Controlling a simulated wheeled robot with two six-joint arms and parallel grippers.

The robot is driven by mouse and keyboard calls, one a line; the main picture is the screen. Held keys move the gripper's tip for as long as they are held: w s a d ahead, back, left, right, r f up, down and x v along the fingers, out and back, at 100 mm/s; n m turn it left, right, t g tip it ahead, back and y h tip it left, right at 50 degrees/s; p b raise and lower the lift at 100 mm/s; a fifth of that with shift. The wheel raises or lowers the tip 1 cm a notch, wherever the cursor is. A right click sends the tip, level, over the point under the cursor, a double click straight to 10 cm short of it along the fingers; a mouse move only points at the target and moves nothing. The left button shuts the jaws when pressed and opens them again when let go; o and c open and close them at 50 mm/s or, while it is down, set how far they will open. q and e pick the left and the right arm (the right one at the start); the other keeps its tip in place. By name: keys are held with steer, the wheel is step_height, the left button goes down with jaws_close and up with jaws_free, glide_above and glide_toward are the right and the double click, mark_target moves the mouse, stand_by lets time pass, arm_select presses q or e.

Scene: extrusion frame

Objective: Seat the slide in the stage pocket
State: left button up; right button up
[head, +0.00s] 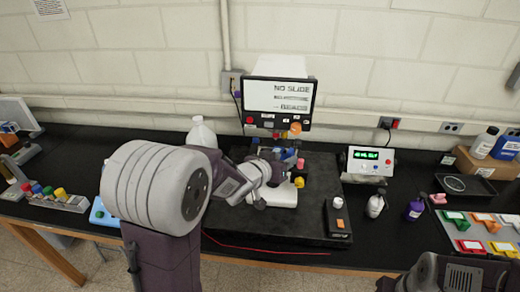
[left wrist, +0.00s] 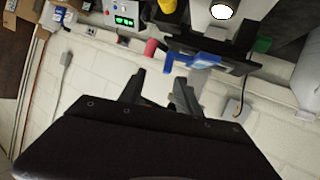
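My left gripper (head: 262,190) reaches over a white-based instrument (head: 284,196) that looks like a microscope, on the black mat. In the left wrist view its two dark fingers (left wrist: 160,82) stand apart with nothing clearly held between them. A blue part (left wrist: 195,62) shows beyond the fingertips, with a pinkish-red knob (left wrist: 151,47) beside it. My left arm and gripper cover much of the instrument, so the stage pocket is not visible. I cannot make out the slide. The screen (head: 280,96) behind reads "NO SLIDE". Only part of my right arm shows at the bottom right, without its fingers.
The black mat (head: 310,232) has free room on its right, near a dark orange-topped block (head: 338,218). A green-display box (head: 369,163), small bottles (head: 375,205), a tray (head: 465,186) and coloured pieces (head: 480,225) stand right. A white jug (head: 201,133) stands behind my arm.

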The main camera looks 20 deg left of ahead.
mark_target(289, 153)
arm_select(q)
steer(key=w, duration=0.1)
steer(key=w+p, duration=0.1)
steer(key=w, duration=0.1)
steer(key=shift+w+a+f+p, duration=0.3)
steer(key=shift+w+a+f, duration=0.05)
steer(key=shift+a+f, duration=0.05)
steer(key=p+x, duration=0.2)
steer(key=x, duration=0.3)
steer(key=shift+d+f, duration=0.2)
steer(key=shift+f, duration=0.05)
steer(key=shift+w+a+f, duration=0.1)
steer(key=shift+w+f, duration=0.05)
steer(key=shift+w, duration=0.05)
steer(key=shift+a, duration=0.15)
steer(key=shift+s, duration=0.15)
steer(key=shift+c, duration=0.7)
steer(key=c, duration=0.5)
steer(key=shift+s, duration=0.1)
jaws_close()
arm_select(e)
steer(key=r, duration=0.4)
steer(key=shift+d+r, duration=0.15)
steer(key=shift+d, duration=0.05)
